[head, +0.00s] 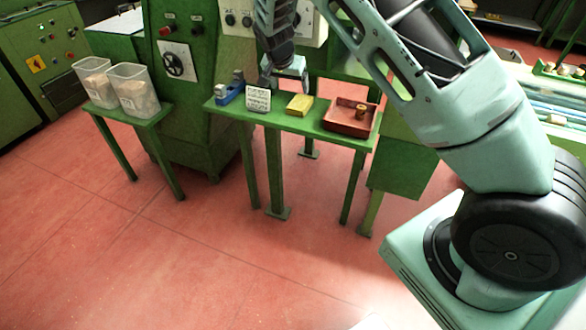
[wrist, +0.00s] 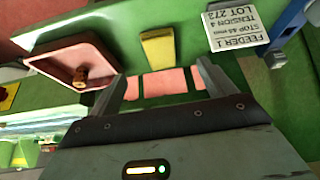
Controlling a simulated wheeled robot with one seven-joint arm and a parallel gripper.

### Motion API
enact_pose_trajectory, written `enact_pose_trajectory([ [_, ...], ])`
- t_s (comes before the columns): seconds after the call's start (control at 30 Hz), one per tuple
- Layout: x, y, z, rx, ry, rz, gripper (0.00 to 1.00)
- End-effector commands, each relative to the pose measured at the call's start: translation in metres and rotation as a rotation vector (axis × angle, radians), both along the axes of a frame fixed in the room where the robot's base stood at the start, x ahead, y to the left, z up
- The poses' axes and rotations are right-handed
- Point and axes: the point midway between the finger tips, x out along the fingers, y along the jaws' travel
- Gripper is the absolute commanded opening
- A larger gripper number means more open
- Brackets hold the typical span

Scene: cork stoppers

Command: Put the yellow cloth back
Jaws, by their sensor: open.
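The yellow cloth (head: 299,105) is a small folded block lying on the narrow green table (head: 290,122), between a white sign and a red tray. In the wrist view the cloth (wrist: 158,48) appears beyond and between my fingertips. My gripper (head: 286,78) hangs above and behind the cloth, apart from it. The wrist view shows my gripper (wrist: 163,78) open, its two fingers spread wide with nothing between them.
The red tray (head: 337,125) holds a cork stopper (head: 361,110). The white sign (head: 258,99) and a blue fixture (head: 230,92) stand left of the cloth. Two clear bins (head: 134,90) stand on another green table at left. The red floor in front is clear.

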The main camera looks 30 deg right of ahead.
Motion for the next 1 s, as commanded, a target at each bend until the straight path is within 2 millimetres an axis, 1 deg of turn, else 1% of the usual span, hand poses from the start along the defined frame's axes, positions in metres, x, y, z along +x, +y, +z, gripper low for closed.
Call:
enact_pose_trajectory([
  [0.03,-0.012,0.019,0.006,0.036,0.021,0.035,0.83],
  [0.07,-0.021,0.032,0.009,0.058,0.039,0.064,0.83],
  [0.13,-0.051,0.072,0.019,0.121,0.093,0.166,0.83],
  [0.17,-0.066,0.091,0.025,0.149,0.117,0.221,0.83],
  [0.2,-0.089,0.117,0.033,0.182,0.152,0.299,0.83],
  [0.27,-0.124,0.152,0.045,0.221,0.196,0.423,0.83],
  [0.3,-0.150,0.174,0.055,0.242,0.224,0.511,0.83],
  [0.37,-0.190,0.202,0.069,0.263,0.261,0.649,0.83],
  [0.4,-0.219,0.219,0.078,0.268,0.286,0.745,0.83],
  [0.47,-0.263,0.238,0.089,0.267,0.322,0.890,0.83],
  [0.5,-0.292,0.247,0.096,0.258,0.342,0.986,0.83],
  [0.57,-0.334,0.255,0.103,0.236,0.372,1.119,0.83],
  [0.6,-0.359,0.258,0.106,0.217,0.392,1.199,0.83],
  [0.7,-0.407,0.256,0.109,0.163,0.433,1.362,0.83],
  [0.73,-0.418,0.254,0.109,0.149,0.443,1.400,0.83],
  [0.8,-0.437,0.250,0.108,0.120,0.460,1.464,0.83],
  [0.83,-0.443,0.248,0.108,0.110,0.466,1.484,0.83],
  [0.9,-0.451,0.246,0.107,0.097,0.474,1.513,0.83],
  [1.0,-0.454,0.245,0.107,0.091,0.479,1.526,0.83],
])
